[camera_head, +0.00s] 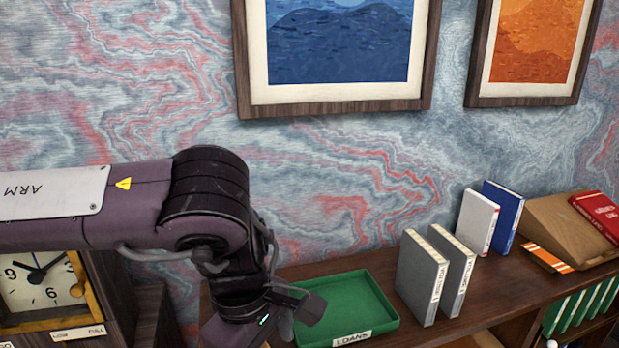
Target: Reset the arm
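My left arm (120,205) comes in from the left and bends down at a dark joint. Its gripper (297,312) points down in front of the left end of the green tray (360,300). The fingers are small and dark and partly hidden by the wrist, so I cannot tell whether they are open or shut. I see nothing held in it. My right gripper is not in view.
The green tray labelled LOANS looks empty. Grey books (420,278), a white book (477,222) and a blue book (503,213) stand on the shelf. A red book (597,214) lies on a sloped wooden stand (545,222). A clock (38,285) is lower left.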

